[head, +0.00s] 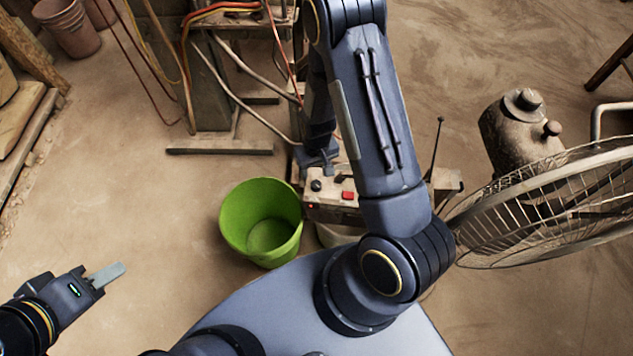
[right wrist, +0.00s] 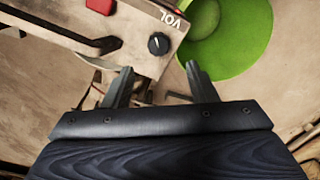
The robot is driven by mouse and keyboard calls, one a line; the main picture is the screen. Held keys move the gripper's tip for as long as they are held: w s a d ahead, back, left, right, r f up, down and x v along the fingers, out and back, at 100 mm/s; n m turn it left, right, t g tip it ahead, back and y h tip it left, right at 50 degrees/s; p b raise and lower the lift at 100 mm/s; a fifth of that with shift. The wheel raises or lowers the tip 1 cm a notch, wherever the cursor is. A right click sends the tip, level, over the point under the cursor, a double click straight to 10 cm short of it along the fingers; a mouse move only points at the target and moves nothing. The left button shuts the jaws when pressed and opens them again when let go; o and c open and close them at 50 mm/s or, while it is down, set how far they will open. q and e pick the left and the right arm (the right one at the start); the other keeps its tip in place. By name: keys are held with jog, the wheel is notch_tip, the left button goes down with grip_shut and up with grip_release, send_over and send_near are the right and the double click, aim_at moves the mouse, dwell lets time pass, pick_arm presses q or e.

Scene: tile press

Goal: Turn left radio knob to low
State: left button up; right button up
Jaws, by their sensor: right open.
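The radio is a worn beige box, partly hidden by my right arm in the head view (head: 325,208); it also shows in the right wrist view (right wrist: 140,22). Its left knob is black and round (head: 316,185). In the right wrist view the knob (right wrist: 158,44) has a white mark and sits beside upside-down "VOL" lettering. My right gripper (right wrist: 157,75) is open and empty, its fingertips just short of the knob, with the knob lined up between them. My left gripper (head: 108,274) is far off at the lower left, over the floor; its finger gap is not visible.
A red button (head: 348,195) sits on the radio right of the knob. A green bucket (head: 262,222) stands just left of the radio. A large wire fan (head: 560,200) is at the right, near a dusty metal jug-like vessel (head: 520,135).

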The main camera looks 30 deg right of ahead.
aim_at(316, 184)
jog(key=shift+f, duration=0.9)
notch_tip(316, 184, down, 7)
jog(key=b, duration=0.5)
jog(key=shift+f, duration=0.15)
jog(key=c, duration=1)
